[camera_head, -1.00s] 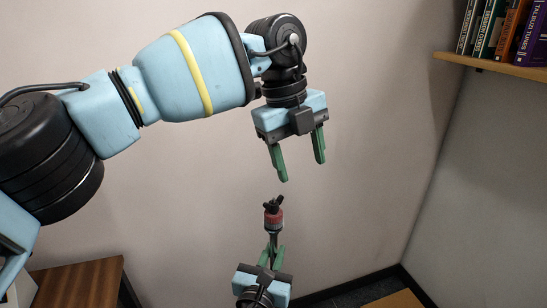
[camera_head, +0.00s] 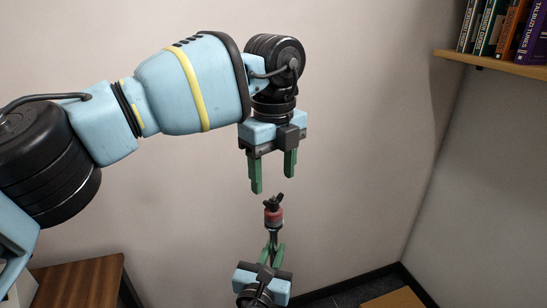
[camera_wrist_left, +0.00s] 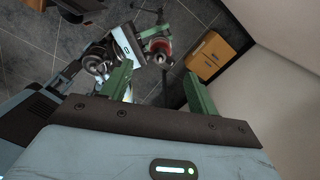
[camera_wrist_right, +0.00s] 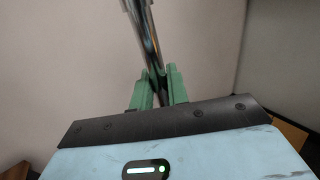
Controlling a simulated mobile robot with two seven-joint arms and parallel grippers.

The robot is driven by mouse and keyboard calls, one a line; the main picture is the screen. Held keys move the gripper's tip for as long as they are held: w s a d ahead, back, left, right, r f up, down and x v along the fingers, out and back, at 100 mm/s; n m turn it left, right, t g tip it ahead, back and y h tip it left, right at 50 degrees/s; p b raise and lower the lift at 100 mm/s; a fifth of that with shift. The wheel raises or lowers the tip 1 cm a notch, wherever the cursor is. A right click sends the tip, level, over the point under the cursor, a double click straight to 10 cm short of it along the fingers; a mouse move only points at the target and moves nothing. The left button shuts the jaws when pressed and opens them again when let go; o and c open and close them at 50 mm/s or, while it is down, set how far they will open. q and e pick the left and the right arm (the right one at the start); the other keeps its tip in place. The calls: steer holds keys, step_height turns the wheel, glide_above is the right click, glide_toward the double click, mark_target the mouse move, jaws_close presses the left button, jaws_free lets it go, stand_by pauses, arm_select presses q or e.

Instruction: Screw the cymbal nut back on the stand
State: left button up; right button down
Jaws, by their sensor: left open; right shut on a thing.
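A black wing-shaped cymbal nut (camera_head: 273,201) sits at the top of the stand, just above a red washer-like piece (camera_head: 274,216). Whether it is threaded on cannot be told. The stand's metal rod (camera_wrist_right: 142,28) runs between the fingers of my right gripper (camera_head: 272,249), which is shut on it below the red piece. My left gripper (camera_head: 273,184) is open and empty, pointing down a little above the nut, not touching it. In the left wrist view the red piece (camera_wrist_left: 160,47) shows between the open fingers.
A wooden shelf (camera_head: 500,62) with several books juts from the right wall. A brown wooden surface (camera_head: 78,283) is at the lower left. A wooden cabinet (camera_wrist_left: 211,55) stands on the dark tiled floor (camera_wrist_left: 60,45). The space around the stand's top is clear.

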arm_select(q)
steer(key=shift+f, duration=2.55)
